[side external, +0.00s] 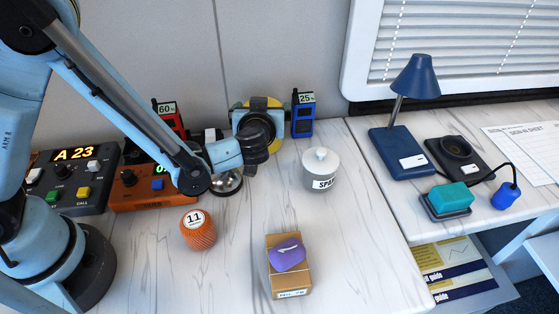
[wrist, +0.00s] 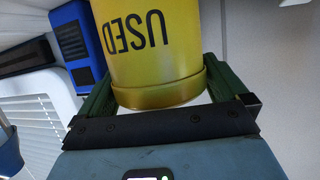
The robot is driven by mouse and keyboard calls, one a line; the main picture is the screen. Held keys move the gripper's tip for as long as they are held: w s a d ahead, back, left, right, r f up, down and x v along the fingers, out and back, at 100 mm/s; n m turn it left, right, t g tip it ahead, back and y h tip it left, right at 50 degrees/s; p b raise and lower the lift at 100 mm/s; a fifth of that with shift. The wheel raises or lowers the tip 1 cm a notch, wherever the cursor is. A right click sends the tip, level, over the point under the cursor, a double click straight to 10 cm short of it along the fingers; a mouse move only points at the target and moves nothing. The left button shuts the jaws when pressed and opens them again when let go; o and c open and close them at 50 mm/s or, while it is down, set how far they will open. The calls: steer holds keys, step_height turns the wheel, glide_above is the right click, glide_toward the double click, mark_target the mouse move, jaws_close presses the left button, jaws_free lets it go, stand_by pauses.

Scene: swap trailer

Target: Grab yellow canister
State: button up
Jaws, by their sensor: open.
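The yellow canister (wrist: 155,45) fills the upper middle of the wrist view, with dark "USED" lettering upside down. In the side view, part of its yellow surface (side external: 262,103) shows at the back of the table, mostly hidden by my gripper (side external: 256,118). In the wrist view, my gripper (wrist: 162,92) is open, with one green finger on each side of the canister. The canister's near end lies between the fingers, close to the dark palm edge. I cannot tell whether either finger touches it.
A blue device (side external: 302,115) stands close right of the canister, and a red one (side external: 168,118) to the left. A white lidded jar (side external: 321,170), an orange cylinder (side external: 198,230) and a small box (side external: 288,278) with a purple item stand nearer.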

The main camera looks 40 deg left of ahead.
steer(key=shift+w, duration=0.1)
steer(key=shift+c, duration=0.3)
steer(key=c, duration=1.1)
steer(key=shift+o, duration=0.2)
steer(key=shift+r, duration=0.15)
